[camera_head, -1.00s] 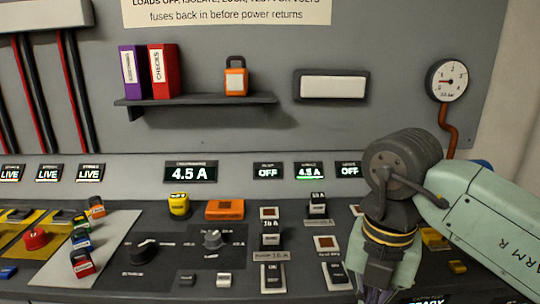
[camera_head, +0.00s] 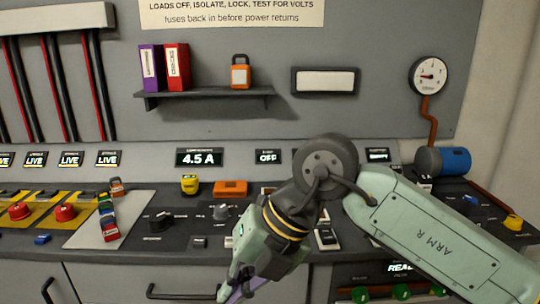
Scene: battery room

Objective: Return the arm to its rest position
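My arm reaches in from the right over the console in the head view, with its elbow bent in front of the small displays. My gripper (camera_head: 236,290) points down and to the left at the bottom edge of the picture, in front of the console's front edge. A purple part shows at its tip. The fingertips are cut off by the frame, so I cannot tell whether they are open or shut, or whether the purple part is something held.
The console (camera_head: 330,262) carries knobs, switches and a row of coloured fuses (camera_head: 108,220). A shelf (camera_head: 205,96) above holds two binders and an orange padlock (camera_head: 240,72). A gauge (camera_head: 429,75) hangs at right, above a blue cylinder (camera_head: 455,161).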

